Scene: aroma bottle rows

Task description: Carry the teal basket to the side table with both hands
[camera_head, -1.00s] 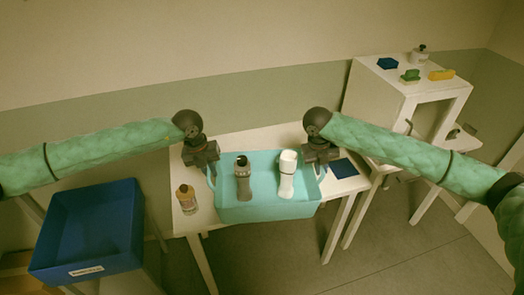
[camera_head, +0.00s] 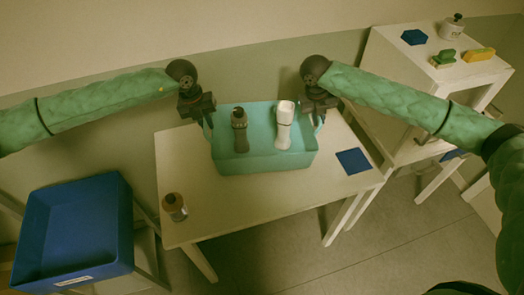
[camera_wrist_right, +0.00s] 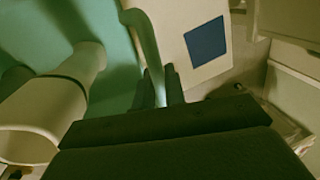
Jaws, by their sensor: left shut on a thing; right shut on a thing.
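The teal basket (camera_head: 262,160) is held between my two grippers and appears raised above the white table (camera_head: 205,225). It holds a dark grey bottle (camera_head: 240,135) on the left and a white bottle (camera_head: 284,125) on the right, both standing roughly upright. My left gripper (camera_head: 204,116) is shut on the basket's left side. My right gripper (camera_head: 319,112) is shut on its right handle; in the right wrist view the fingers (camera_wrist_right: 160,88) close around the teal handle strip (camera_wrist_right: 146,40). The left fingertips are partly hidden.
A brown bottle (camera_head: 174,207) stands at the table's left edge. A dark blue mat (camera_head: 354,161) lies on its right. A blue bin (camera_head: 75,232) is at left. At right, a white shelf unit (camera_head: 400,45) bears a blue piece, a green piece, a yellow block and a bottle.

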